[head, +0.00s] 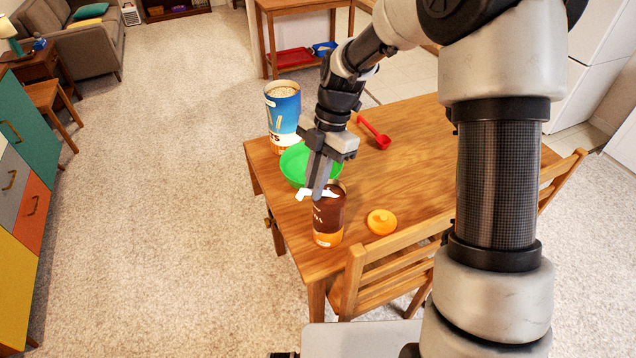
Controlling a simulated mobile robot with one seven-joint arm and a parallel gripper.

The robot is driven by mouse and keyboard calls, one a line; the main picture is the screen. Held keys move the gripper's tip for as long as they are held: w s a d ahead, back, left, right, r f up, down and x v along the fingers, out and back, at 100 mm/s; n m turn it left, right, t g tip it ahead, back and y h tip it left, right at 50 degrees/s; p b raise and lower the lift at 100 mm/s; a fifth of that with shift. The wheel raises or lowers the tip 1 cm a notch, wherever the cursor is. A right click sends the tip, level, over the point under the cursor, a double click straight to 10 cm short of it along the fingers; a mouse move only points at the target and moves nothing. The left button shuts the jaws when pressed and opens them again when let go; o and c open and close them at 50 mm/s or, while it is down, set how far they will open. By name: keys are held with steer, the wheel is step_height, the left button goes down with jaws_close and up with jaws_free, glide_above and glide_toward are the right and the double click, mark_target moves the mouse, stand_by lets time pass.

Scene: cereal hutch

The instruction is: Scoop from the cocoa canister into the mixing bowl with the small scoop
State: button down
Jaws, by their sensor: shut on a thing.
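The brown and orange cocoa canister (328,222) stands upright and uncovered at the table's near left corner. My gripper (317,190) points down over its mouth, shut on a small white scoop (304,195). White parts of the scoop show on both sides of the fingers. I cannot tell whether its bowl is inside the canister or holds cocoa. The green mixing bowl (292,167) sits just behind the canister, partly hidden by my gripper.
A tall blue canister (284,108) with pale contents stands behind the bowl. A red scoop (376,134) lies to the right. An orange lid (381,222) lies right of the cocoa canister on the wooden table (410,150). A wooden chair (395,262) stands at the near edge.

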steer(key=shift+s+a+f+t+h+b, duration=0.45)
steer(key=shift+a+f+t+h+b, duration=0.15)
steer(key=shift+b, duration=0.55)
steer(key=shift+d+r+p, duration=0.15)
steer(key=shift+r+p, duration=2.45)
steer(key=shift+r, duration=0.65)
steer(key=shift+s+a+f+b, duration=0.1)
steer(key=shift+a+f+b, duration=0.1)
steer(key=shift+b, duration=0.2)
steer(key=shift+s+a+t+h+b, duration=0.3)
steer(key=shift+t+h+b, duration=0.2)
steer(key=shift+h+b, duration=0.15)
steer(key=t+h+b, duration=0.1)
steer(key=b, duration=0.1)
steer(key=s+a+t+h+b, duration=0.1)
steer(key=b, duration=0.1)
steer(key=shift+s+a+r, duration=0.1)
steer(key=shift+a, duration=0.15)
steer(key=shift+s+a+r+t+h+b, duration=0.1)
steer(key=shift+s+t+h+b, duration=0.05)
steer(key=shift+t+h+b, duration=0.25)
